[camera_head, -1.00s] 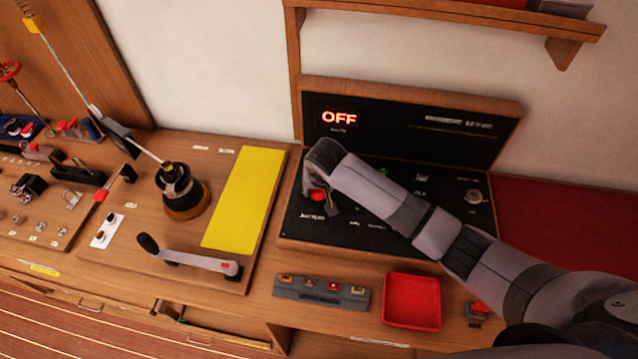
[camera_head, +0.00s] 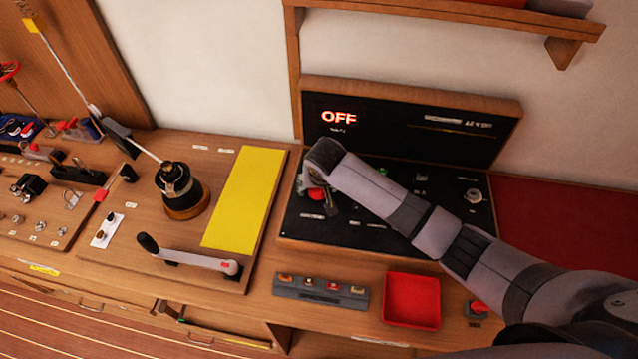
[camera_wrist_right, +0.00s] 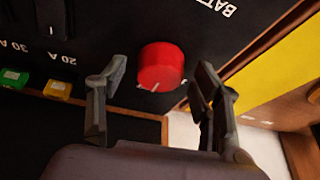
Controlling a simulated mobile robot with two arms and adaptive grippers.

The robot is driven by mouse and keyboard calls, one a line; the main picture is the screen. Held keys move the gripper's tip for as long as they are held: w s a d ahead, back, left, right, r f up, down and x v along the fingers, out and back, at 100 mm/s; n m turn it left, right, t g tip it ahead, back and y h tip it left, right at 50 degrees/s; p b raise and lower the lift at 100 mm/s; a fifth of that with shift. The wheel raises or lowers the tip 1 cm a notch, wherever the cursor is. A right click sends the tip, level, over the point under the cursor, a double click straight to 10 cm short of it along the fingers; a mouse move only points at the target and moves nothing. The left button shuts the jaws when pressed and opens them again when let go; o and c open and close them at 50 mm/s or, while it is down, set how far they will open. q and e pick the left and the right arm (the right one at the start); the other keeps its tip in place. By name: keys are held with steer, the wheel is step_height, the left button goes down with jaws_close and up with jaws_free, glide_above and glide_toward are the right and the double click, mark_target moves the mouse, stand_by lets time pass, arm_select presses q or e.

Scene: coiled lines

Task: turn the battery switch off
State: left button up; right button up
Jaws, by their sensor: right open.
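The battery switch is a round red knob (camera_wrist_right: 161,67) with a pale pointer line, on a black panel (camera_head: 345,236). "BAT" lettering shows beside it in the right wrist view. In the right wrist view my right gripper (camera_wrist_right: 155,88) is open, with one finger on each side of the knob; I see gaps between the fingers and the knob. The upright display (camera_head: 339,117) behind the panel reads "OFF" in red. My left gripper is not in view.
A green fuse (camera_wrist_right: 12,78) and a yellow fuse (camera_wrist_right: 58,90) sit near the knob. A winch (camera_head: 181,190), a crank handle (camera_head: 190,258) and a yellow pad (camera_head: 243,200) are to the left. A red tray (camera_head: 411,301) and a grey button strip (camera_head: 321,291) lie in front.

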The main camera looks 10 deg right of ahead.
steer(key=v, duration=1.2)
